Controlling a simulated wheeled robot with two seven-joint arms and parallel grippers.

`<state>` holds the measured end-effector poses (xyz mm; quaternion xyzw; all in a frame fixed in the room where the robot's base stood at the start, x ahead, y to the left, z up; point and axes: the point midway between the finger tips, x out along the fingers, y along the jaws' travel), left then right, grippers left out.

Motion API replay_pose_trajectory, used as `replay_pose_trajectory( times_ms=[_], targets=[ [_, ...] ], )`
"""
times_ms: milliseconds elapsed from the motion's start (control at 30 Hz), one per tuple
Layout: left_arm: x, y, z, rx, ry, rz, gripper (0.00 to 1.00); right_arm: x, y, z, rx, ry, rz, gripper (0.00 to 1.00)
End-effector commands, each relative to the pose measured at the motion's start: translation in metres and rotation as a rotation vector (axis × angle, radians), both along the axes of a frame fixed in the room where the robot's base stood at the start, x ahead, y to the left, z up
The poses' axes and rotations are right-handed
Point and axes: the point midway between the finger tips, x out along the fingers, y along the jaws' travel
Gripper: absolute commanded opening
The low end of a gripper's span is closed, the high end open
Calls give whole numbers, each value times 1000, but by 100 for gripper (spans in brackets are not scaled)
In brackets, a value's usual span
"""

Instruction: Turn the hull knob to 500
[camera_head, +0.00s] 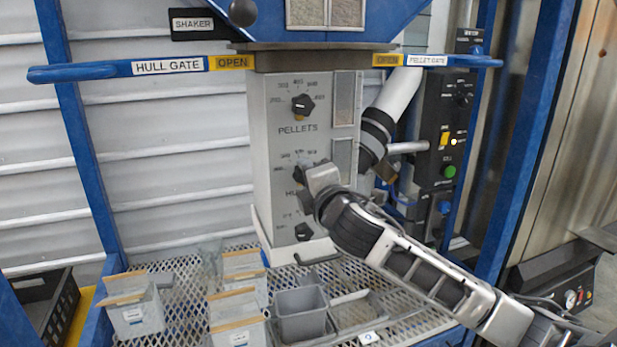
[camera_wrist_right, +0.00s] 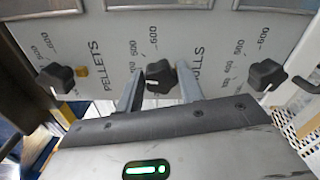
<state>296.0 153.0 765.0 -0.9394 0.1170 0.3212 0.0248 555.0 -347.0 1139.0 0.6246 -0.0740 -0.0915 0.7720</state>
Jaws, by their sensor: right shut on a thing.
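The hull knob (camera_head: 298,174) is the black middle knob on the grey hopper panel (camera_head: 270,130). My right gripper (camera_head: 308,177) reaches in from the lower right and covers part of it and its "HULL" label. In the right wrist view the hull knob (camera_wrist_right: 160,77) sits between the two fingers of my right gripper (camera_wrist_right: 160,80), which is shut on it. A light pointer mark shows on the knob, but I cannot tell which number it points to. Printed numbers, including 500 and 600, stand around the dial. My left gripper is not in view.
The pellets knob (camera_head: 303,104) is above and a third black knob (camera_head: 303,231) below. The hull gate handle (camera_head: 130,68) and pellet gate handle (camera_head: 450,61) stick out on either side. Small bins (camera_head: 301,321) stand on the mesh shelf (camera_head: 190,272).

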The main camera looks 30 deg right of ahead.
Motion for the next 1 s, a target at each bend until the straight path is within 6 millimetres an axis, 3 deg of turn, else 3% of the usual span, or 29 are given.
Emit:
replay_pose_trajectory(
  times_ms=[500,1000],
  targets=[
    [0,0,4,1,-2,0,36,0,0,0,401,-98,-1,15],
    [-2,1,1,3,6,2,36,0,0,-1,524,-128,0,15]
  ],
)
